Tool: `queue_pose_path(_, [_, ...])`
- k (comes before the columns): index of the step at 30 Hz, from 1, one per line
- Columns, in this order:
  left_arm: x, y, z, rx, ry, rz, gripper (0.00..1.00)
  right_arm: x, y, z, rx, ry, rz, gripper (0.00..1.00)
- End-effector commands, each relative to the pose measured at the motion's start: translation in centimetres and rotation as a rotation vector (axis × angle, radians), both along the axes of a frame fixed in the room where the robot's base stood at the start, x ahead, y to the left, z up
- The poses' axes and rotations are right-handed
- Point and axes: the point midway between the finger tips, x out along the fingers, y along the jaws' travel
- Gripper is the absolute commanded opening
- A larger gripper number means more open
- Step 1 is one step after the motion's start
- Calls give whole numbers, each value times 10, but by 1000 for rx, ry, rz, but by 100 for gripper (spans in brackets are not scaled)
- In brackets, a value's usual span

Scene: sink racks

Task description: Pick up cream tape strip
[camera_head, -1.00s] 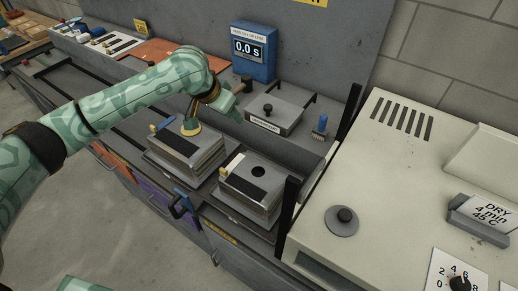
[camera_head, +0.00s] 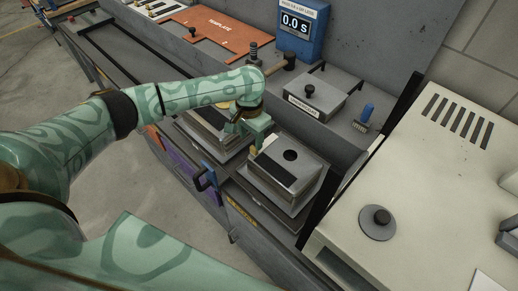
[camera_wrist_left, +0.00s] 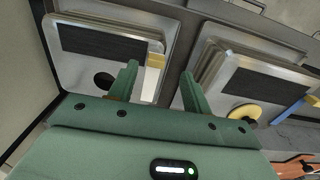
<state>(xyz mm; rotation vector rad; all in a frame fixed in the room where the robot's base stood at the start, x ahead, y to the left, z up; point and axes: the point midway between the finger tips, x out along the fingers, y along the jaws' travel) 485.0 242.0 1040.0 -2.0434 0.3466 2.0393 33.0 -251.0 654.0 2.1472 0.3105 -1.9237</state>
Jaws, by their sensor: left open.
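The cream tape strip (camera_wrist_left: 150,86) lies along the edge of a metal lid, with a yellow tab (camera_wrist_left: 155,60) at one end. In the head view the strip (camera_head: 268,145) shows on the left edge of the right-hand metal box (camera_head: 300,180), partly beside my gripper. My left gripper (camera_head: 246,140) is low over that box's left edge, pointing down. In the left wrist view its two fingers (camera_wrist_left: 157,78) are apart, with the strip between them; it is empty. Whether they touch the strip I cannot tell. My right gripper is not in view.
A second metal box (camera_head: 209,118) stands close on the left; a blue strip (camera_wrist_left: 295,107) shows beside it. A metal cover with a black knob (camera_head: 312,95), a blue-handled brush (camera_head: 365,115) and a blue timer (camera_head: 301,25) are behind. A cream machine (camera_head: 420,200) is at right.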

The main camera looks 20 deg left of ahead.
Motion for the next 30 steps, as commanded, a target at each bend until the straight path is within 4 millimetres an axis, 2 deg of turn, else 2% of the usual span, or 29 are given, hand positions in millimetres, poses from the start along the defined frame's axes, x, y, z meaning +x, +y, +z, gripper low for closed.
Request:
queue_pose_path(3, [2,-4,-19,0,3,-2,49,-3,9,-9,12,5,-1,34])
queue_pose_path(9, [5,-7,-48,1,3,-1,49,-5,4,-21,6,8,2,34])
queue_pose_path(17, [5,-7,-51,1,0,-2,49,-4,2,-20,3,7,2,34])
queue_pose_path(18, [5,-7,-51,1,0,-2,46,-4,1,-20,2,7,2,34])
queue_pose_path(23, [5,-7,-50,1,1,-2,2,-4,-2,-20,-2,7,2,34])
queue_pose_path(30, [6,-6,-50,1,1,-2,0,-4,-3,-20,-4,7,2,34])
